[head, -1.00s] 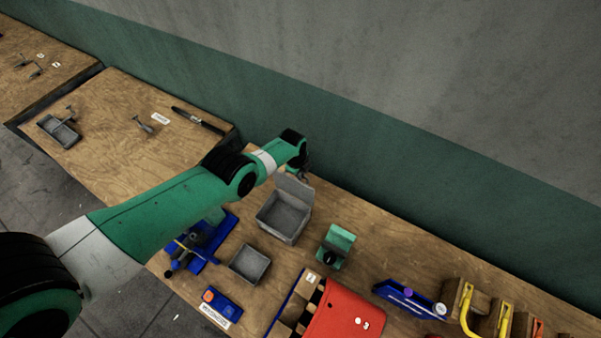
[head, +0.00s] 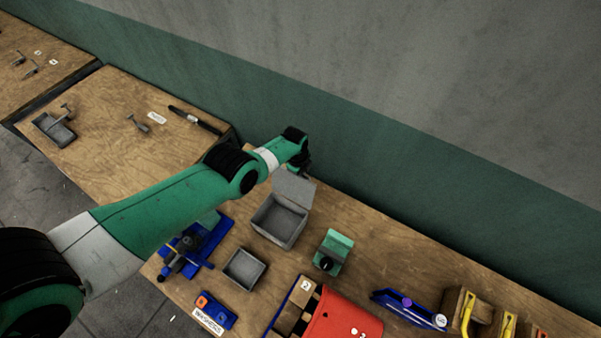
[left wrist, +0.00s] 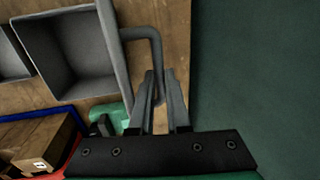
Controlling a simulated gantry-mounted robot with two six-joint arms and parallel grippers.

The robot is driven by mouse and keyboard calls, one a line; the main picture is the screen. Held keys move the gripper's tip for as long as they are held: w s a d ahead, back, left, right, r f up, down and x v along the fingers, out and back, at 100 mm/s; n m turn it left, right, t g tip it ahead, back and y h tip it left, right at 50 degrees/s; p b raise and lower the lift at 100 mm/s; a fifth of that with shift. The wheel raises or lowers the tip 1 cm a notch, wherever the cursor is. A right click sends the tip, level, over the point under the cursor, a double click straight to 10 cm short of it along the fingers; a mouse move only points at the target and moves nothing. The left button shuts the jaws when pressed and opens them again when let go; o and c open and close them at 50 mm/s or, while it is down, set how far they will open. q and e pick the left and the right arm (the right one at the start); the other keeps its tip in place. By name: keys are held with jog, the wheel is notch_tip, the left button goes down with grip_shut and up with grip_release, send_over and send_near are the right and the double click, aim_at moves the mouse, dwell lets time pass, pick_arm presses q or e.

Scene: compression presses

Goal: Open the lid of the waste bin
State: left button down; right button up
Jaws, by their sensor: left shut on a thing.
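The waste bin is a grey open-topped box (head: 279,228) on the wooden table. Its grey lid (head: 293,188) stands raised, roughly upright, at the far side, and I can see into the empty bin. My left gripper (head: 300,168) is at the lid's upper edge, partly hidden by the wrist in the head view. In the left wrist view, the bin (left wrist: 75,55) shows at the upper left. The gripper's fingers (left wrist: 162,88) are shut on the lid's grey loop handle (left wrist: 157,48). My right gripper is not in view.
A smaller grey tray (head: 244,269) and a blue fixture (head: 200,243) stand nearer the front. A green device (head: 332,252) stands right of the bin, with a red box (head: 340,318) in front. The green and grey wall (head: 400,150) rises close behind the bin.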

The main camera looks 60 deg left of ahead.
pick_arm(q)
jog(key=c, duration=1.2)
grip_release()
jog(key=shift+w+a+f, duration=0.25)
jog(key=shift+c, duration=0.2)
jog(key=o, duration=0.4)
jog(key=shift+w+a+r, duration=0.1)
jog(key=shift+w, duration=0.15)
jog(key=shift+c, duration=0.2)
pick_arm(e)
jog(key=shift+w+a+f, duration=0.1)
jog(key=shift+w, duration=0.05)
